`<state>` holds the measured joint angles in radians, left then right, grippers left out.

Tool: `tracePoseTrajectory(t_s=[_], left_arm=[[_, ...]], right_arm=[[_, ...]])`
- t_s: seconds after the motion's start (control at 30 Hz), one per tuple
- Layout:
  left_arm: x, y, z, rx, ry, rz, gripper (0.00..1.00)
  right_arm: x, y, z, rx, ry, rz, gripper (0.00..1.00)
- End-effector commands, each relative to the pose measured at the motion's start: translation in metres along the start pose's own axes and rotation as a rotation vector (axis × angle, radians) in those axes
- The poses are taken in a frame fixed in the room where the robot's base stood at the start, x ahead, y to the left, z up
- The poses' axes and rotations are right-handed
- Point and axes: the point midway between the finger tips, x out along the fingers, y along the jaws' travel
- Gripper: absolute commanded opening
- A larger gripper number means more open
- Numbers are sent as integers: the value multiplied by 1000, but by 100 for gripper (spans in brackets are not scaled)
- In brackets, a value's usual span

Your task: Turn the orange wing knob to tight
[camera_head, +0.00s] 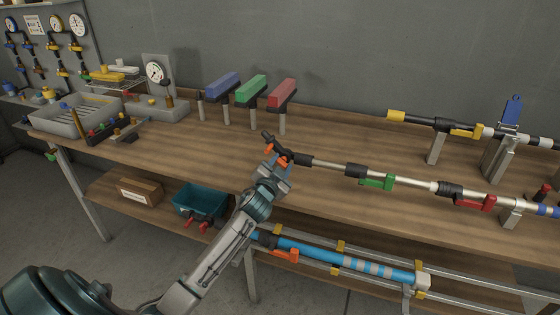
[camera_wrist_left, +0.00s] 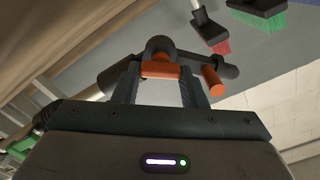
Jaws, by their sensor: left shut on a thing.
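The orange wing knob (camera_head: 283,158) is on the dark fitting (camera_head: 290,155) at the left end of the middle pipe, near the bench's front edge. My left gripper (camera_head: 276,166) reaches up to it from the front and is shut on it. In the left wrist view an orange piece (camera_wrist_left: 160,70) lies between the two fingers, under a dark round body. A second orange piece (camera_wrist_left: 213,80) sticks out beside the right finger. The fingers hide part of the knob, and I cannot read how tight it is. My right gripper is not in view.
Blue, green and red brushes (camera_head: 282,94) stand on posts behind the fitting. A teal bin (camera_head: 200,200) and a blue pipe (camera_head: 340,262) are below the bench top.

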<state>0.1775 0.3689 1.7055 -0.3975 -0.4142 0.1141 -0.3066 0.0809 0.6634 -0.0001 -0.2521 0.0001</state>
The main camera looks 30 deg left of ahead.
Motion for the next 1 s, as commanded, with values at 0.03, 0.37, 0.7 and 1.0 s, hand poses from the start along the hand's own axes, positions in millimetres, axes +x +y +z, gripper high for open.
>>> tracePoseTrajectory(t_s=[0.03, 0.37, 0.7, 1.0], left_arm=[[0, -1, -3, 45, -1, 0, 15], [0, 0, -3, 358, 1, 0, 15], [0, 2, -1, 667, 0, 0, 15], [0, 4, 0, 862, 1, 0, 15]], right_arm=[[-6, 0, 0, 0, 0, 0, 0], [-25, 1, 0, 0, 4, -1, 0], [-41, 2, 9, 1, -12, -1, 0], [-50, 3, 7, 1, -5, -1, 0]])
